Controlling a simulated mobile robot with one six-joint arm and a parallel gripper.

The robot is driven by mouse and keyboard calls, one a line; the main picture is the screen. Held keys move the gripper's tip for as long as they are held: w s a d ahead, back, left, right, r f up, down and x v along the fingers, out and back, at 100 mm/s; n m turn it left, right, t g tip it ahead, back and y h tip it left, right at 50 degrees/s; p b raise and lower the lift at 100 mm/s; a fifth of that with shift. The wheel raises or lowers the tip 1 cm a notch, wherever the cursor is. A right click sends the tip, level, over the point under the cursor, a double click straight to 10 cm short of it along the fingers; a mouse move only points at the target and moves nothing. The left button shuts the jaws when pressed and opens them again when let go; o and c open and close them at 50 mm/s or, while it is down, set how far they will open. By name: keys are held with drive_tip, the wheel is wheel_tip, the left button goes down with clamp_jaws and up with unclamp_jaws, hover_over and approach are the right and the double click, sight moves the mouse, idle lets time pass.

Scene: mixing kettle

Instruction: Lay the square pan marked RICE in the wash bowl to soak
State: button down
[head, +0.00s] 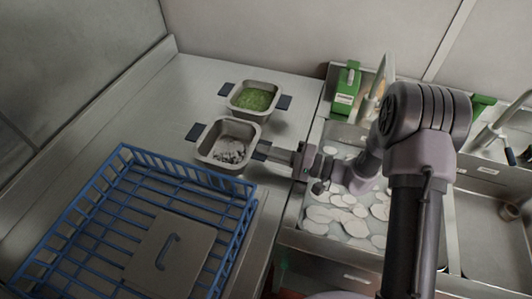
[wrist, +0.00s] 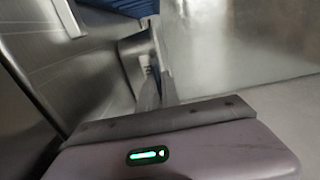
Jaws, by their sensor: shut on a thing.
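A square metal pan (head: 226,158) with whitish-grey remains inside stands on the steel counter, with a dark tab handle at each side. I cannot read a RICE mark on it. My gripper (head: 270,153) reaches in from the right and is shut on the pan's right handle. In the wrist view the jaws (wrist: 156,92) are at the pan's wall (wrist: 136,48), seen close and in part. I cannot tell whether the pan is off the counter. The wash bowl (head: 308,243) is a sink of suds to the right, partly behind my arm.
A second square pan (head: 254,98) with green contents stands just behind. A blue wire rack (head: 95,183) with a grey lid (head: 170,252) fills the near left. Another sink (head: 490,240) lies further right.

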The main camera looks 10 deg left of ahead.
drive_tip(key=shift+f, duration=0.1)
drive_tip(key=c, duration=1.6)
unclamp_jaws()
drive_tip(key=shift+o, duration=0.2)
